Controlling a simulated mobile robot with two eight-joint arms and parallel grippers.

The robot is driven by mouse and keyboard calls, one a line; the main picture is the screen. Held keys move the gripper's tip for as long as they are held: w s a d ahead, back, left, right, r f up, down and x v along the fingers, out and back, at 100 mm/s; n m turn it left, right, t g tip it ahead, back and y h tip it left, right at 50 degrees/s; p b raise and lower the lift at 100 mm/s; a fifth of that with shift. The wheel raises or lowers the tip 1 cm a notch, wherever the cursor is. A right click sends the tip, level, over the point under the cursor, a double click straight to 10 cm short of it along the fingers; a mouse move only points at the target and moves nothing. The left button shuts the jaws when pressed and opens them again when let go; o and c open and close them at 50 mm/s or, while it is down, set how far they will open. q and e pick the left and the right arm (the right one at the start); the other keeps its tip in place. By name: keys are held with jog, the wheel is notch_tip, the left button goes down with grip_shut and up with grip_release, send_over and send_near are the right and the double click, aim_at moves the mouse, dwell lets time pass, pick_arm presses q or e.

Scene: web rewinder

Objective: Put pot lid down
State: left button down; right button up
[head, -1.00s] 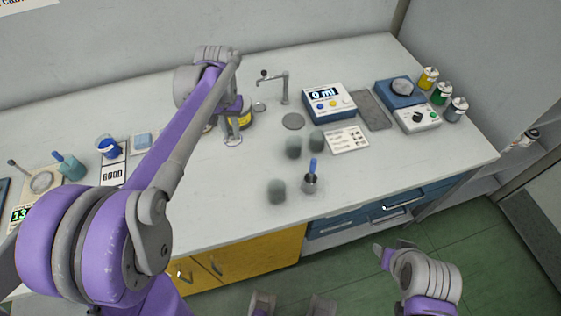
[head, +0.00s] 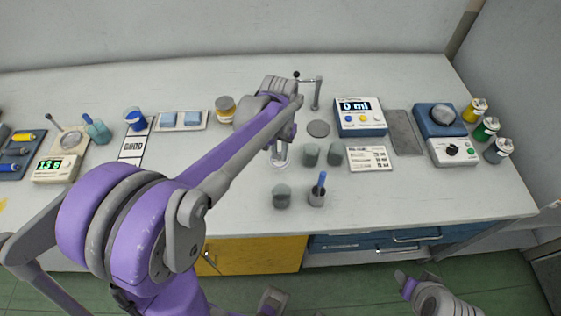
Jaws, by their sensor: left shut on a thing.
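My left gripper (head: 279,150) reaches over the middle of the bench, pointing down, and is shut on a small pale round piece, seemingly the pot lid (head: 281,163). The gripper and wrist partly hide it. I cannot tell whether the lid touches the bench.
Grey-green cups (head: 310,155) stand close to the right of the lid. A dark cup with a blue-handled tool (head: 317,196) and another cup (head: 282,197) stand nearer the front. A grey disc (head: 318,128) lies behind.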

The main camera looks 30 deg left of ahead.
aim_at(280, 161)
pick_arm(q)
jog(key=shift+f, duration=2.2)
jog(key=shift+f+b, duration=0.2)
jog(key=shift+b, duration=0.1)
jog(key=c, duration=0.8)
grip_release()
jog(key=shift+r, duration=0.1)
jog(key=shift+r, duration=0.1)
